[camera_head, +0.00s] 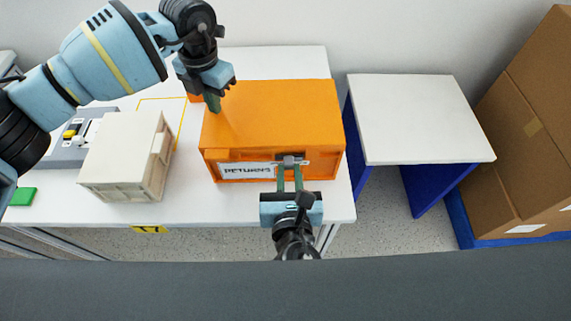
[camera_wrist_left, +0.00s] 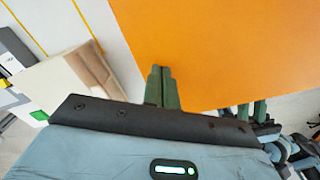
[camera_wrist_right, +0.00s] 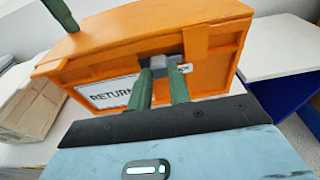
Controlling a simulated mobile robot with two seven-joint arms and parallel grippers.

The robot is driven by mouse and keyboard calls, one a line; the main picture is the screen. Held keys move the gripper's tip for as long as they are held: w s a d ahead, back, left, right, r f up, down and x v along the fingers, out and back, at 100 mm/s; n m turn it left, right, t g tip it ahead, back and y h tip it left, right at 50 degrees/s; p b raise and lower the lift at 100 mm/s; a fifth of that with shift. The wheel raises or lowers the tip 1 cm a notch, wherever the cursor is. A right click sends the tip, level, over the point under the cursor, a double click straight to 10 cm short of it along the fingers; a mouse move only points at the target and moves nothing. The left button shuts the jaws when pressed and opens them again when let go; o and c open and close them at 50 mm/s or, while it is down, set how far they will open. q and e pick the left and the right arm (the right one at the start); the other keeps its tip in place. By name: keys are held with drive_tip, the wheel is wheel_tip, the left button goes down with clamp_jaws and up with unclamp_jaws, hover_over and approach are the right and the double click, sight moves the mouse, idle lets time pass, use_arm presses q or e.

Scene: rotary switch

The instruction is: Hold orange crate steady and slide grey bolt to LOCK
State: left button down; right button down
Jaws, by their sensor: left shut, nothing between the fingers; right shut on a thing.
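The orange crate (camera_head: 270,110) stands on the white table, with a RETURNS label (camera_head: 246,171) on its front. The grey bolt (camera_head: 290,160) is on the crate's front, right of the label; it also shows in the right wrist view (camera_wrist_right: 172,62). My right gripper (camera_head: 289,166) is shut on the bolt from the front, its green fingers either side of it. My left gripper (camera_head: 213,105) is shut and empty, fingers pointing down at the crate's top near its left edge. In the left wrist view its fingertips (camera_wrist_left: 161,70) overlap the orange top; I cannot tell whether they touch.
A beige crate (camera_head: 125,155) stands left of the orange crate. A grey box with a yellow knob (camera_head: 72,131) and a green block (camera_head: 23,196) are further left. A white-topped blue stand (camera_head: 415,115) and cardboard boxes (camera_head: 525,140) are at right.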

use_arm(q)
drive_tip(key=shift+s+f, duration=0.15)
drive_tip(key=shift+f, duration=0.3)
use_arm(e)
drive_tip(key=shift+d+f, duration=0.15)
drive_tip(key=shift+d, duration=0.5)
drive_tip(key=c, duration=1.3)
unclamp_jaws()
drive_tip(key=s, duration=0.2)
drive_tip(key=s+r, duration=0.1)
drive_tip(key=s, duration=0.2)
use_arm(q)
drive_tip(key=shift+r, duration=0.1)
use_arm(e)
drive_tip(key=shift+r, duration=0.15)
use_arm(q)
drive_tip(key=shift+r+p, duration=0.45)
drive_tip(key=shift+r, duration=0.45)
drive_tip(key=shift+r+p, duration=0.9)
drive_tip(key=shift+r, duration=1.45)
use_arm(e)
drive_tip(key=shift+t, duration=0.4)
drive_tip(key=r, duration=0.2)
drive_tip(key=w+r, duration=0.1)
drive_tip(key=r, duration=0.2)
drive_tip(key=shift+r, duration=0.15)
